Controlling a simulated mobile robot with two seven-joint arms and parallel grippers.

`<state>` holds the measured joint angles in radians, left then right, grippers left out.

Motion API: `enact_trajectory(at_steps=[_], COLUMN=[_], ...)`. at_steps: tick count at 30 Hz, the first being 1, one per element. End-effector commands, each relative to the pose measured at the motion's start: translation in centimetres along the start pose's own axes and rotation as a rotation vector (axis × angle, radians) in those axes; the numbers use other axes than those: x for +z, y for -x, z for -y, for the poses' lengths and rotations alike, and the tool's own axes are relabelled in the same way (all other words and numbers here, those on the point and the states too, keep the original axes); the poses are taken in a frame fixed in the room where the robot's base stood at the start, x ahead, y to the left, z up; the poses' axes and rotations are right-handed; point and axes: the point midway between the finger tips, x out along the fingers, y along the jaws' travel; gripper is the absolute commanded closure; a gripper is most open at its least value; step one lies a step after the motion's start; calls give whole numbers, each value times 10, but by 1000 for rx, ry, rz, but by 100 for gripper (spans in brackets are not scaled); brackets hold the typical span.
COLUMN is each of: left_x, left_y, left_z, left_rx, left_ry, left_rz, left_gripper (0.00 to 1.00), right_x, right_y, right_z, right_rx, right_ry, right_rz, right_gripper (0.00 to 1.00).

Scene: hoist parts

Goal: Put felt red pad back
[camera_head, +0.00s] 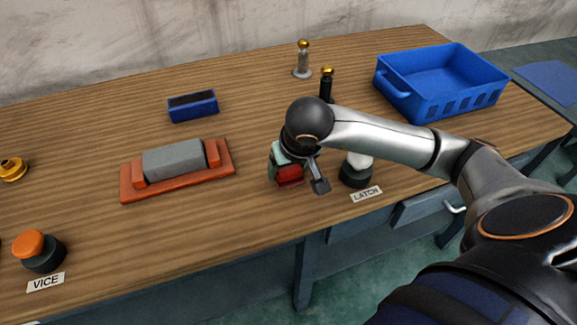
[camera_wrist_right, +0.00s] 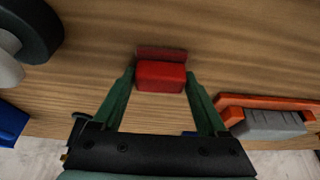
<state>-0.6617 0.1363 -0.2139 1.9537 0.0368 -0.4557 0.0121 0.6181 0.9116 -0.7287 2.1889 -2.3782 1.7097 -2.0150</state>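A red pad (camera_head: 289,175) rests on or just above the wooden table near the front edge, left of the LATCH label. It looks like a small block with a darker red strip along one side. My right gripper (camera_head: 286,166) points down at it, and its own wrist partly hides it. In the right wrist view the pad (camera_wrist_right: 161,76) lies between the two green fingertips (camera_wrist_right: 160,73). The fingers are about as far apart as the pad is wide; whether they press on it I cannot tell. My left gripper is not in view.
A grey block (camera_head: 174,161) sits in an orange holder (camera_head: 180,191). Behind it is a blue box with a dark top (camera_head: 192,106). A blue crate (camera_head: 440,85) stands at back right, near gold-topped posts. An orange-topped button (camera_head: 28,244) is by the VICE label; a white-topped one (camera_head: 357,169) is close right.

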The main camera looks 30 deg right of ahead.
Motion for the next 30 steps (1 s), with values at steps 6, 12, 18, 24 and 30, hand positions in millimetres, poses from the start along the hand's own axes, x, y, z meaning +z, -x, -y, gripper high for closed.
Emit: enact_trajectory(at_steps=[6,12,18,24,30], left_x=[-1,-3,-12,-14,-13], left_y=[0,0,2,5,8], left_z=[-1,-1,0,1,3], left_rx=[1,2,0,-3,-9], left_ry=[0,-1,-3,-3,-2], left_rz=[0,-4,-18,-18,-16], left_gripper=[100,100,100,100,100], right_x=[0,0,-3,-4,-3], right_y=[1,1,12,54,96], right_z=[0,0,1,1,0], right_rx=[0,0,-2,-3,-2], right_ry=[0,0,0,2,1], right_rz=[0,0,-3,-7,-7], right_gripper=[0,0,0,0,0])
